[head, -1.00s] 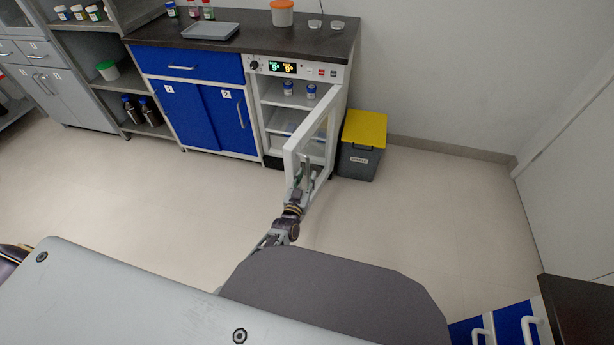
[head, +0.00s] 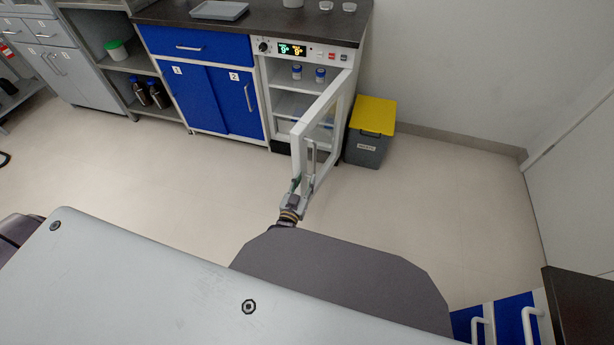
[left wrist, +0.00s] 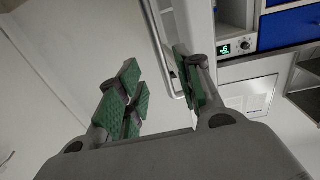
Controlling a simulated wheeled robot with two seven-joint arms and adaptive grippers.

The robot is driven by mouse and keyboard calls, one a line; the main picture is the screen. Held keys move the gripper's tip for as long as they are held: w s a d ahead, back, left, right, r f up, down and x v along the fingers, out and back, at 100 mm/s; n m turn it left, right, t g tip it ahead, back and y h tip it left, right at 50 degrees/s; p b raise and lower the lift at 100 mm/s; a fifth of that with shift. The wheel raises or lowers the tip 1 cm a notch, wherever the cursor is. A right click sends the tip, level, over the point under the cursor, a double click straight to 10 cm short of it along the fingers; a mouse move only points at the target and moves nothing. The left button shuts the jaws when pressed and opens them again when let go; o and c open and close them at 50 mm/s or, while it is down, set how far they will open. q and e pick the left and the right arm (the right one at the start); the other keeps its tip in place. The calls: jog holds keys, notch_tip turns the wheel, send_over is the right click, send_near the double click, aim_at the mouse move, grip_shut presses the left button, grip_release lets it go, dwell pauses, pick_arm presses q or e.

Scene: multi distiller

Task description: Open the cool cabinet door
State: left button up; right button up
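The cool cabinet (head: 342,58) is white with a lit display and stands at the right end of the blue counter unit. Its white-framed door (head: 318,108) is swung well out, and the shelves inside show. My left gripper (head: 298,190) is at the lower outer part of the door, by its upright handle (head: 311,160). In the left wrist view the green-padded fingers of the left gripper (left wrist: 160,90) are apart. The handle bar (left wrist: 159,45) runs down between them, close to the right-hand finger; contact cannot be told. My right gripper is not in view.
A grey bin with a yellow lid (head: 371,117) stands just right of the open door. Small blue-labelled jars (head: 297,72) sit on a cabinet shelf. The floor left of the door is clear. A dark-topped blue unit (head: 514,312) stands at lower right.

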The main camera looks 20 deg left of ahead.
pick_arm(q)
jog(key=shift+s, duration=0.75)
